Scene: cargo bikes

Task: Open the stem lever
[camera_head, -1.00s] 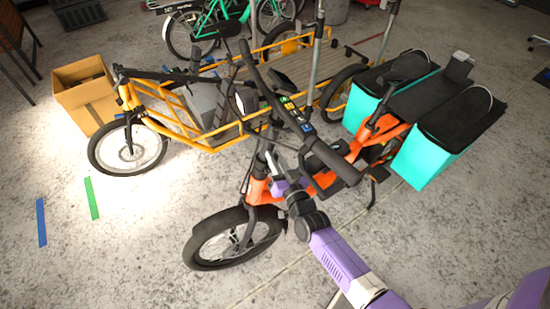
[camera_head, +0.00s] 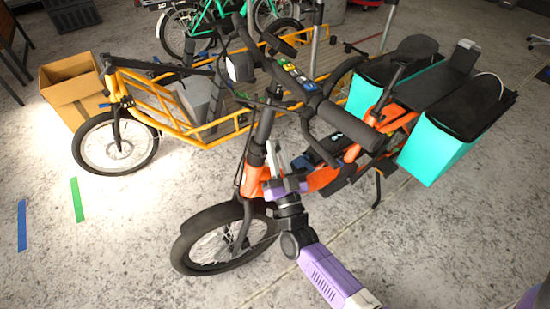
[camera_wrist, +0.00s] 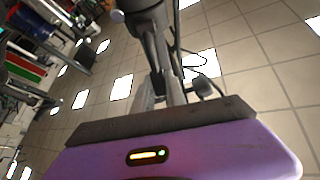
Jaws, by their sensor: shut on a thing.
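The orange cargo bike stands in the middle of the head view, with its dark stem (camera_head: 262,128) rising to a black handlebar (camera_head: 345,120). My gripper (camera_head: 272,158) is at the front of the stem, below the handlebar. Its pale fingers point up along the stem. In the wrist view my gripper (camera_wrist: 160,92) reaches up against a dark post, the stem (camera_wrist: 148,22). The fingers are shut on a small part there, apparently the stem lever. The lever is mostly hidden by the fingers and too small to make out clearly.
The front wheel (camera_head: 225,240) is just left of my arm. A yellow cargo bike (camera_head: 180,110) stands behind, with a cardboard box (camera_head: 72,92) to its left. Teal panniers (camera_head: 440,145) hang at the orange bike's rear.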

